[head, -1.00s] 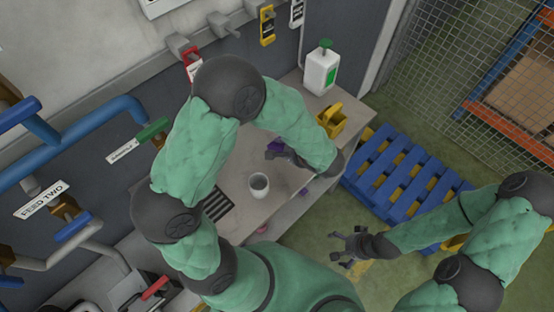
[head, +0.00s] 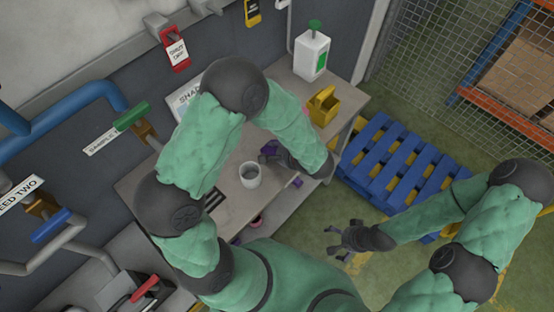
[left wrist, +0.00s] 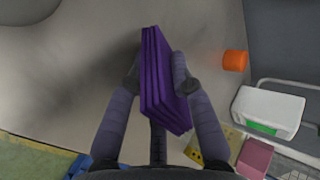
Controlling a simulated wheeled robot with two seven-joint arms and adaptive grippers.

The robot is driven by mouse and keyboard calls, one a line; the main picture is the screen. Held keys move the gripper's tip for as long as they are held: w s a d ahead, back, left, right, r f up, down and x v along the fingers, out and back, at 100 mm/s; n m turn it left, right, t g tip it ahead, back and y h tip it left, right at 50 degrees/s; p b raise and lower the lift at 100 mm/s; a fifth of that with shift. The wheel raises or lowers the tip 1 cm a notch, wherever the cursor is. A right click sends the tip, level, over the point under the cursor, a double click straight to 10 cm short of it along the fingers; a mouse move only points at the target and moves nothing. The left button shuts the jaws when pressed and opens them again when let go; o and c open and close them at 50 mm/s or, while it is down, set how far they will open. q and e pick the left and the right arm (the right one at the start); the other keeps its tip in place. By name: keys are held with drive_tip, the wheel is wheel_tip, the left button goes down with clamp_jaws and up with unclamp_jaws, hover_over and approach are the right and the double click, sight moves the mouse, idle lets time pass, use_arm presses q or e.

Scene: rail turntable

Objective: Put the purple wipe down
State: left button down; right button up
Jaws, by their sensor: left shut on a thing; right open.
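The purple wipe (left wrist: 158,85) is a folded stack between the two fingers of my left gripper (left wrist: 157,88) in the left wrist view. In the head view, only a small purple part of the wipe (head: 268,149) shows by the left gripper (head: 275,154), over the grey workbench (head: 225,208). The left gripper is shut on the wipe. I cannot tell whether the wipe touches the bench top. My right gripper (head: 346,241) is open and empty, over the green floor to the right of the bench.
A pale cup (head: 250,176) stands on the bench close to the left gripper. A yellow caddy (head: 323,106) and a white bottle with a green cap (head: 312,55) stand at the bench's far end. A blue pallet (head: 395,165) lies on the floor beyond.

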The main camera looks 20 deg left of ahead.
use_arm(q)
drive_tip(key=shift+f, duration=0.35)
drive_tip(key=c, duration=1.2)
unclamp_jaws()
drive_tip(key=shift+c, duration=0.2)
drive_tip(key=shift+p+v, duration=1.2)
drive_tip(key=shift+v, duration=2.85)
drive_tip(key=shift+r, duration=0.1)
wheel_tip(320, 180, up, 8)
drive_tip(key=d+p, duration=0.2)
drive_tip(key=p, duration=0.2)
drive_tip(key=shift+s, duration=0.5)
